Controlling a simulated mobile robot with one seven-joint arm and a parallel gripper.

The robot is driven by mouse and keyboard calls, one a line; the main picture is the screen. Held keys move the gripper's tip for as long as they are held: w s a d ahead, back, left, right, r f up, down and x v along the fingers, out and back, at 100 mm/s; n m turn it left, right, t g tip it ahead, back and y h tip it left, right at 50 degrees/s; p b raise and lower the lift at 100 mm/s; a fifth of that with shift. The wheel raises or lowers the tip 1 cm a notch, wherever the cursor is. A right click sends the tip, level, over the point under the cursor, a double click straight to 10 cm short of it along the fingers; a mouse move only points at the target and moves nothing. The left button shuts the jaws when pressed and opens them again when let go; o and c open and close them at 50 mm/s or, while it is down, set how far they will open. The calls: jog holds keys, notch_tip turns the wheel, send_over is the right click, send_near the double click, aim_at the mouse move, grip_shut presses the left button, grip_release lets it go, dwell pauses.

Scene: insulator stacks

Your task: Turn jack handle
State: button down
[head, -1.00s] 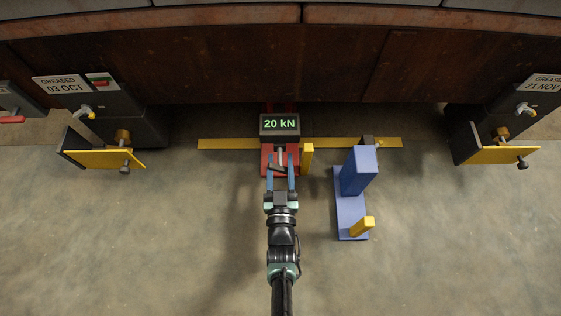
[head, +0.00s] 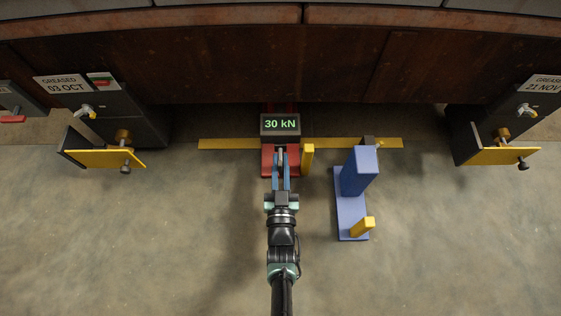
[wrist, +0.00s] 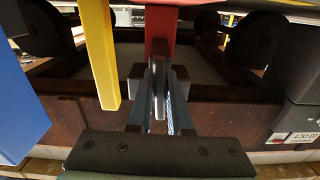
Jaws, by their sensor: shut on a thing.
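The red jack (head: 267,162) stands at the foot of the dark beam, and its display (head: 280,124) reads 30 kN. My gripper (head: 281,154) reaches to the front of the jack with its blue fingers close together. In the wrist view my gripper (wrist: 160,90) is shut on the grey metal jack handle (wrist: 161,82), which sits between the dark fingertip pads. The red jack part (wrist: 161,22) rises just beyond the handle. In the head view the fingers largely cover the handle.
A yellow post (head: 307,158) stands close to the right of the jack. A blue stand (head: 359,172) with a yellow block is farther right. Yellow-plated dark brackets (head: 104,158) (head: 504,156) stand at both sides. The floor left of my arm is clear.

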jog(key=shift+c, duration=1.5)
grip_release()
jog(key=s+p, duration=0.4)
jog(key=s, duration=0.9)
jog(key=shift+p, duration=0.35)
